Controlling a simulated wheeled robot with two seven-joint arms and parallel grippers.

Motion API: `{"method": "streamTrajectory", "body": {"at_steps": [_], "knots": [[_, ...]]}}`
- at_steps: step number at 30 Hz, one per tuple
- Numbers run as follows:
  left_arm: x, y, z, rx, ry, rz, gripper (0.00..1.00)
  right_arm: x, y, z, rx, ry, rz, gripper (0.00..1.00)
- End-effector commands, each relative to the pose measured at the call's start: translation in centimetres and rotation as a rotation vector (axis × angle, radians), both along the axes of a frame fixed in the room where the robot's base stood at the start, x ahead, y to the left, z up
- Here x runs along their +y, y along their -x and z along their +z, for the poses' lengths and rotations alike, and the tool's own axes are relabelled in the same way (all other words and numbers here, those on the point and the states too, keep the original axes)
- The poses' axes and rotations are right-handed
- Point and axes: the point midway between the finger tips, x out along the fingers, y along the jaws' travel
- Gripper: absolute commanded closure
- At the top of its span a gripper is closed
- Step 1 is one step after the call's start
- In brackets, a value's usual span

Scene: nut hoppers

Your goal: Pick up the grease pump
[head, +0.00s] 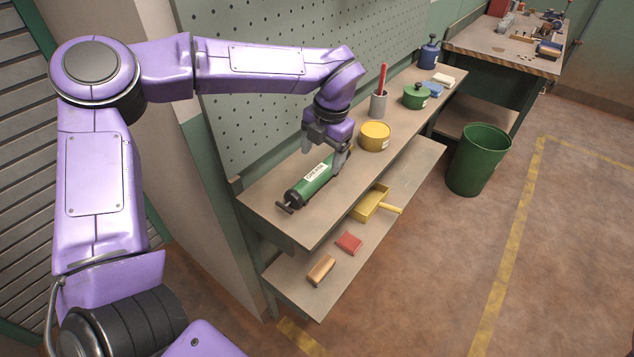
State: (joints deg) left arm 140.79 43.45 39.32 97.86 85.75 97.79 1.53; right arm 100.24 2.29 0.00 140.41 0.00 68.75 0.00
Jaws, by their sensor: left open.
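The grease pump (309,186) is a green cylinder with black ends, a white label and a T-shaped handle. It lies on the top shelf of the bench at its near end, its handle towards the near left. My left gripper (323,163) is open, pointing down at the far end of the pump. One finger shows on each side of the pump's far part. The gripper hides the pump's far tip, and I cannot tell whether the fingers touch it. My right gripper is not in view.
A yellow tin (375,136) stands just beyond my left gripper. Farther along are a grey cup (378,106) with a red stick and a green pot (415,97). A pegboard (262,75) rises behind. The lower shelf (322,262) holds a yellow scoop (371,203) and blocks.

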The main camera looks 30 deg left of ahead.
Motion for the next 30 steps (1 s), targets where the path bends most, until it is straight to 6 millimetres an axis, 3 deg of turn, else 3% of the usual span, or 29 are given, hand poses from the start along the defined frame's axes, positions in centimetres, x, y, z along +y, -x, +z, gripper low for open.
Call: {"method": "streamTrajectory", "body": {"at_steps": [15, 23, 26, 30], "knots": [[2.0, -0.3, -7.7, 0.003, -0.001, 0.000, 0.22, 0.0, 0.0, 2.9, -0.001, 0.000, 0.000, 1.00], [2.1, -0.4, -8.5, 0.000, -0.001, 0.000, 0.22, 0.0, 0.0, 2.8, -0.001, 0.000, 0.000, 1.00], [2.1, -0.4, -8.5, 0.000, -0.001, 0.000, 0.48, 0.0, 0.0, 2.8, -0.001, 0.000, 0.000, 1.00], [2.1, -0.4, -8.4, 0.000, -0.001, 0.000, 0.94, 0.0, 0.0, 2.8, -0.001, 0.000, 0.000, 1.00]]}}
